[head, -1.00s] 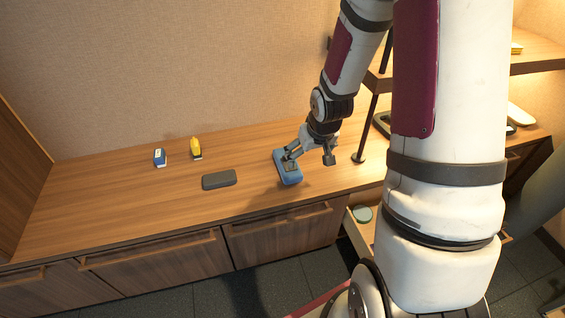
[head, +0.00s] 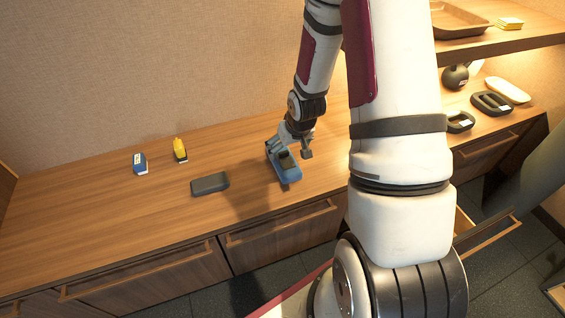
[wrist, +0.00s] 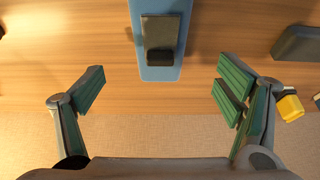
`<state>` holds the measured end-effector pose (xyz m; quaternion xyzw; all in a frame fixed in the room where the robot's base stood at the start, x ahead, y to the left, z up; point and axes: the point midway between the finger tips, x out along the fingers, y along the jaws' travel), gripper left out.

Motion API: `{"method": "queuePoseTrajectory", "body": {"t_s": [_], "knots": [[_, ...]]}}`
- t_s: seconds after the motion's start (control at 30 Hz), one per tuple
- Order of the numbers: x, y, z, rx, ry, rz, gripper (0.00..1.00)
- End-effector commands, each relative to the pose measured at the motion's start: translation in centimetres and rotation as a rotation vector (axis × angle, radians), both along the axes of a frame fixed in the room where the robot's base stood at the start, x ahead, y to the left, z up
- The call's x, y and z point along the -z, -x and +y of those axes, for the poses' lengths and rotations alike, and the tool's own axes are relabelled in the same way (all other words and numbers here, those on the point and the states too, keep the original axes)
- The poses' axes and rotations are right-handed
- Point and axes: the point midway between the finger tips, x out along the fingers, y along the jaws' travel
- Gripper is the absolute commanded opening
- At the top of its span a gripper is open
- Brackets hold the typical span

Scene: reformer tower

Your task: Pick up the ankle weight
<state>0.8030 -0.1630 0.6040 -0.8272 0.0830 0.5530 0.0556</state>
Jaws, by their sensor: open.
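A long blue padded piece with a dark patch, which looks like the ankle weight (head: 288,174), lies on the wooden counter. In the wrist view the ankle weight (wrist: 155,69) is at the top centre, with its near end showing and its far part cut off by the frame. My gripper (head: 291,150) is above its wall-side end in the head view. In the wrist view my gripper (wrist: 160,88) is open and empty, with one finger to each side of the ankle weight's line. The fingers appear clear of it.
A dark grey block (head: 210,184) lies left of the ankle weight. A blue-and-white item (head: 140,163) and a yellow item (head: 180,150) stand farther left. Black ring-like items (head: 492,102), a kettlebell (head: 455,77) and a shelf (head: 480,43) are at the right. Bare counter (head: 90,215) extends left.

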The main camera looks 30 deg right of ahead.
Motion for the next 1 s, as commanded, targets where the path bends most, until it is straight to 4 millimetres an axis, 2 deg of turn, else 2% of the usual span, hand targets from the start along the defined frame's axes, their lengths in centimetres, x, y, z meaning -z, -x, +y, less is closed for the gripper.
{"method": "queuePoseTrajectory", "body": {"t_s": [0.03, 0.2, 0.47, 0.8, 1.0], "knots": [[1.3, -0.4, 0.0, 0.0, 0.0, 0.002, 0.86], [3.4, -1.4, -0.2, -0.001, 0.0, 0.0, 0.86], [4.5, -1.9, -0.4, 0.0, 0.0, -0.001, 0.86], [8.5, -3.9, -0.8, 0.0, 0.0, 0.0, 0.86], [8.7, -4.0, -0.8, 0.0, 0.001, -0.001, 0.86]]}}
